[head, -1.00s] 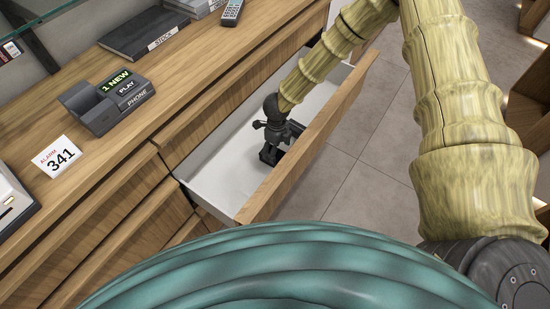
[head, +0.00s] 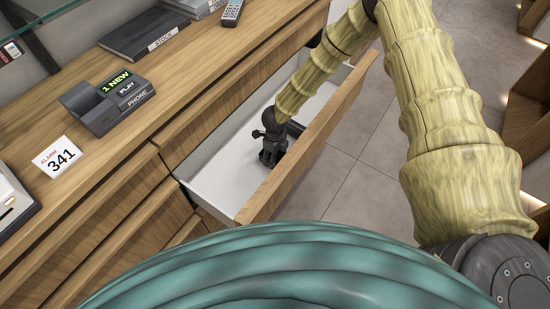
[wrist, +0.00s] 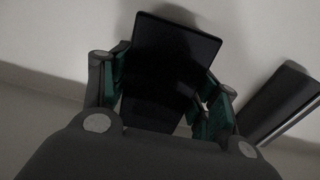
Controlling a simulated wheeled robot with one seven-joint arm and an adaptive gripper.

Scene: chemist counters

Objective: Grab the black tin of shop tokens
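The black tin (wrist: 172,62) lies on the white floor of the open drawer (head: 215,180), seen as a dark, flat rectangle in the wrist view. My gripper (head: 270,158) reaches down into the drawer and hides the tin in the head view. In the wrist view my gripper (wrist: 165,100) has its green-padded fingers apart, one on each side of the tin. The left pad is close against the tin's edge, and whether it touches is unclear. A small light gap shows by the right finger.
A second dark object (wrist: 282,104) with a pale edge lies right of the tin in the wrist view. The drawer's wooden front (head: 310,142) stands close to my gripper. The counter above holds a phone unit (head: 107,103), an alarm card (head: 57,156) and a stock book (head: 145,33).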

